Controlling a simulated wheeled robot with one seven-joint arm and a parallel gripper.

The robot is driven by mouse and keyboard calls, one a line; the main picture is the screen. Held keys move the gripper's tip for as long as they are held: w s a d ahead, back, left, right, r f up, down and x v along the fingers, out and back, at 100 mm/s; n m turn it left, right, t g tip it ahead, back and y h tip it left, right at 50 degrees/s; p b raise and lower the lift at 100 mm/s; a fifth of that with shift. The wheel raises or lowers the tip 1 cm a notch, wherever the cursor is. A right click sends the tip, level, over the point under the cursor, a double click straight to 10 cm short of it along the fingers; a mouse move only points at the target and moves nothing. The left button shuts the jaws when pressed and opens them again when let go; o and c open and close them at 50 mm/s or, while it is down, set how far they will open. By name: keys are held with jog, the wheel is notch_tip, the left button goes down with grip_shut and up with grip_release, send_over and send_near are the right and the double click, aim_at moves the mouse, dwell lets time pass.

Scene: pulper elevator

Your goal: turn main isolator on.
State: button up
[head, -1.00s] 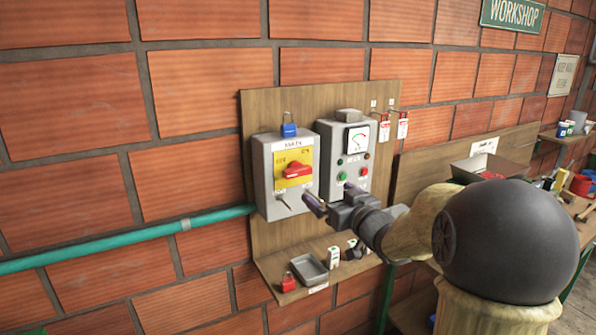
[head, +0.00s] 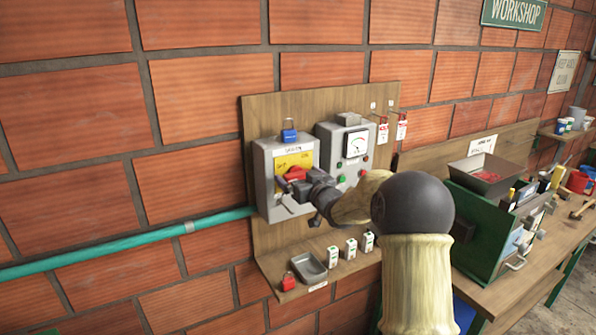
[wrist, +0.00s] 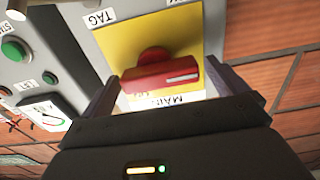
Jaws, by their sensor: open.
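The main isolator is a grey box (head: 262,185) with a yellow plate (head: 295,160) and a red rotary handle (head: 294,174), on the wooden board at the middle left of the head view. In the wrist view the red handle (wrist: 160,78) lies on the yellow plate (wrist: 135,45), between my open fingers. My gripper (wrist: 165,90) is open, with one finger on each side of the handle; whether either finger touches it I cannot tell. In the head view my gripper (head: 290,182) partly hides the handle and the lower front of the box.
A blue padlock (head: 289,135) hangs on top of the isolator box. A second grey box with a gauge (head: 356,144) and buttons stands close to its right. A shelf below holds a red padlock (head: 288,281), a grey tray (head: 310,267) and small labelled items.

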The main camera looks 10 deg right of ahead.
jog(key=shift+w+a, duration=0.15)
jog(key=shift+w, duration=0.2)
jog(key=c, duration=1)
